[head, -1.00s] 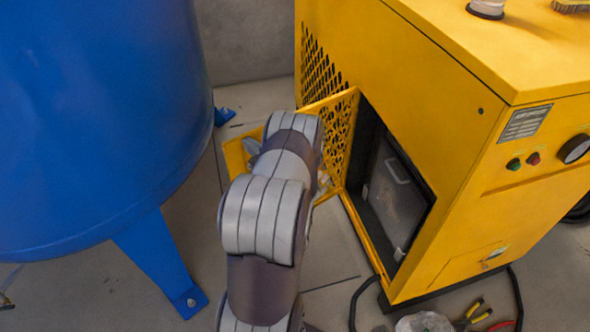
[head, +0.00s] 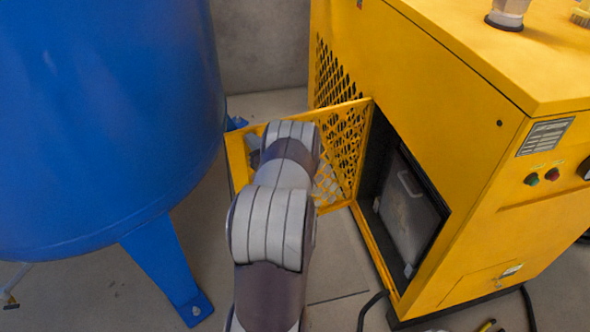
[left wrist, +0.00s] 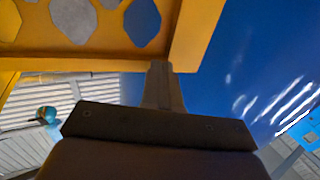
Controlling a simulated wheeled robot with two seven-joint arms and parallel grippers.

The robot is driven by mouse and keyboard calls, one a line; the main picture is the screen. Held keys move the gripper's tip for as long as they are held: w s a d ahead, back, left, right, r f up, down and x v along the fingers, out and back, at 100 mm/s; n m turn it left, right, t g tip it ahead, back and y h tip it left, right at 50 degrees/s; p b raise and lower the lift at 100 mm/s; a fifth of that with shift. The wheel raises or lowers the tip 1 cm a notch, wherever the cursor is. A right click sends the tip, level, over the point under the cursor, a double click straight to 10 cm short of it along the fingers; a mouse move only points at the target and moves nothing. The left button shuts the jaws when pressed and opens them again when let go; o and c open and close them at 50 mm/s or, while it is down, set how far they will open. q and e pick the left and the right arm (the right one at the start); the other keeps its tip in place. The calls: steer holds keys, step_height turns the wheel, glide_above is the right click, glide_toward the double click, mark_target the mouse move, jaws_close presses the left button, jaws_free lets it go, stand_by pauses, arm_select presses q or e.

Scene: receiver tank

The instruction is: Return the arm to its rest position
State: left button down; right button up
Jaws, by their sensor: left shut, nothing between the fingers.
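My left arm reaches forward in the head view to the open yellow perforated door (head: 348,140) of the yellow cabinet (head: 440,130). My left gripper is mostly hidden behind my own wrist there. In the left wrist view the left gripper (left wrist: 161,72) is shut and empty, its tips close to the lower edge of the yellow door frame (left wrist: 90,64). I cannot tell whether they touch it. My right gripper is in neither view.
A large blue tank (head: 100,120) on a blue leg (head: 165,265) stands left of my arm. The cabinet opening shows a grey panel (head: 408,205) with a handle. A jar (head: 508,14) stands on the cabinet top. Bare floor (head: 90,295) shows at the lower left.

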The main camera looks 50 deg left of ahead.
arm_select(q)
steer(key=d+p, duration=0.2)
steer(key=d, duration=1)
steer(key=w+d+f+m+t+h, duration=0.3)
steer(key=w+d+f+m+h, duration=0.15)
steer(key=d+f+h, duration=0.55)
steer(key=s+d+r+m+g+h, duration=0.1)
steer(key=d+r+m+h, duration=0.15)
steer(key=d, duration=0.45)
steer(key=s+d+r+m+h, duration=0.1)
steer(key=s+d+m+h, duration=0.2)
steer(key=d, duration=0.4)
steer(key=s+d+r+m+g+h, duration=0.3)
steer(key=s+d+r+m, duration=0.3)
steer(key=s+d+r, duration=0.2)
step_height(320, 180, up, 28)
steer(key=w+d+m+t+p, duration=0.1)
steer(key=d+p, duration=0.1)
steer(key=p, duration=2.2)
steer(key=shift+f+p, duration=0.2)
steer(key=shift+p, duration=0.2)
